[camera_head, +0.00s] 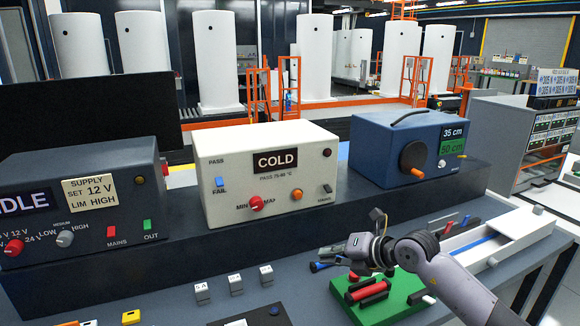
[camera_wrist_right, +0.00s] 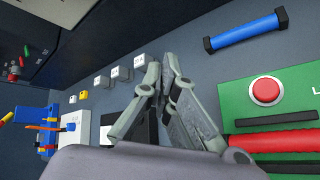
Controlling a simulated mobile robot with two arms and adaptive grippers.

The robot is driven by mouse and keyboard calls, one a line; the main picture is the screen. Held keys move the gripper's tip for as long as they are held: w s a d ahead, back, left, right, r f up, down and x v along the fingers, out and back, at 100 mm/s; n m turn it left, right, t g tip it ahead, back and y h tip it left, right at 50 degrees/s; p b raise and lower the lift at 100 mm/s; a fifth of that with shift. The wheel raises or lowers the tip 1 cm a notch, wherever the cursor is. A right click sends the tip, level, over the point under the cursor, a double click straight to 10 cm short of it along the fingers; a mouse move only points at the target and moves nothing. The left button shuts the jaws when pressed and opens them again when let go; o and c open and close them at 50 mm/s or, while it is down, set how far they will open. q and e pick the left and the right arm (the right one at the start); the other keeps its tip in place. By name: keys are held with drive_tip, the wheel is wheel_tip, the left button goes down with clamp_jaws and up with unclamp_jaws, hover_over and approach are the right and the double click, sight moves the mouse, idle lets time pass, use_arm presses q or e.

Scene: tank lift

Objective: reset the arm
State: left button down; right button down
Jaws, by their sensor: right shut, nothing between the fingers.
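My right arm comes in from the lower right in the head view. Its gripper (camera_head: 330,256) is above the workbench, just left of and above a green board (camera_head: 404,299). In the right wrist view my right gripper (camera_wrist_right: 165,70) has its fingers together with nothing between them. The green board also shows at the right of that view (camera_wrist_right: 240,112), with a red round button (camera_wrist_right: 265,91) and a red cylinder on it. My left gripper is in neither view.
Three instrument boxes stand on a raised shelf: a dark supply box (camera_head: 85,205), a white COLD box (camera_head: 265,175) and a blue box (camera_head: 405,150). Small white blocks (camera_head: 236,285) sit on the bench. A blue cylinder (camera_wrist_right: 245,30) lies near the board. A white tray (camera_head: 510,240) stands right.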

drive_tip(key=s+a+r+m+t+y, duration=0.4)
drive_tip(key=s+a+r+t+y, duration=0.1)
drive_tip(key=s+a+r+y, duration=0.25)
drive_tip(key=s+d+f+m+t+h, duration=0.1)
drive_tip(key=d+f+m+t+h, duration=0.15)
drive_tip(key=d+m+h, duration=0.6)
drive_tip(key=s+d+f+m+t+h, duration=0.15)
drive_tip(key=d+m+t+h, duration=0.35)
drive_tip(key=m, duration=0.7)
drive_tip(key=s+d+f+m+g+h, duration=0.5)
drive_tip(key=s+f+g, duration=0.1)
drive_tip(key=f, duration=0.4)
drive_tip(key=s+a+f+m+g+y, duration=0.1)
drive_tip(key=s+f+g+y, duration=0.1)
drive_tip(key=s+f+g, duration=0.75)
drive_tip(key=s+a+f+m+g+y, duration=0.15)
drive_tip(key=s+f, duration=0.55)
drive_tip(key=s, duration=0.7)
wheel_tip(320, 180, down, 24)
drive_tip(key=s+n+g, duration=0.1)
drive_tip(key=s+g, duration=0.1)
drive_tip(key=s+d+f, duration=0.2)
drive_tip(key=s+f, duration=1.4)
drive_tip(key=shift+s+d+f+g+h, duration=0.3)
drive_tip(key=shift+d+f+g+h, duration=0.05)
drive_tip(key=shift+d+g, duration=0.1)
